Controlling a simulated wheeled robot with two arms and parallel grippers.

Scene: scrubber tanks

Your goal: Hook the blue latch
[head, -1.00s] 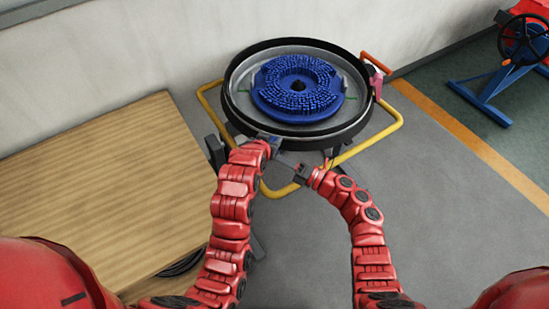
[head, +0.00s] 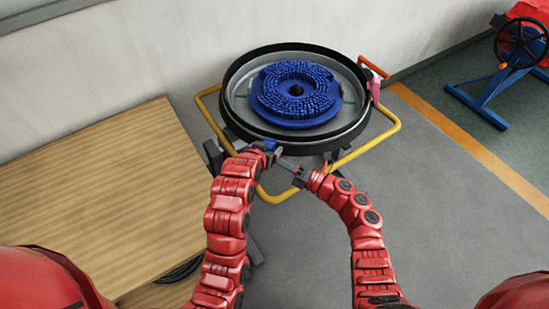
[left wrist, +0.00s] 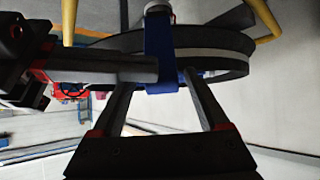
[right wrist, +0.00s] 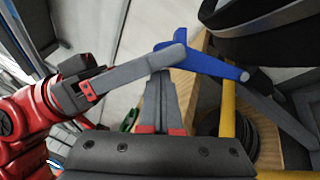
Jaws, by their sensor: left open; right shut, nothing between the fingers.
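The blue latch (head: 270,144) is at the front rim of the round black tank (head: 240,120). In the right wrist view the latch (right wrist: 208,62) is a blue arm with a knob at its right end; the left gripper's finger covers its left end. In the left wrist view the latch (left wrist: 160,50) hangs like a strap between the spread fingertips of my left gripper (left wrist: 160,80). That gripper is open; I cannot tell whether it touches the latch. My right gripper (right wrist: 162,78) is shut and empty just below the latch, its fingers crossing the left wrist view from the left.
A yellow tube frame (head: 385,135) runs around the tank, with a pink-and-orange handle (head: 374,90) at its right. A blue brush disc (head: 296,92) lies inside the tank. A wooden table (head: 90,185) stands at left. Floor at right is clear up to a red-and-blue machine (head: 490,95).

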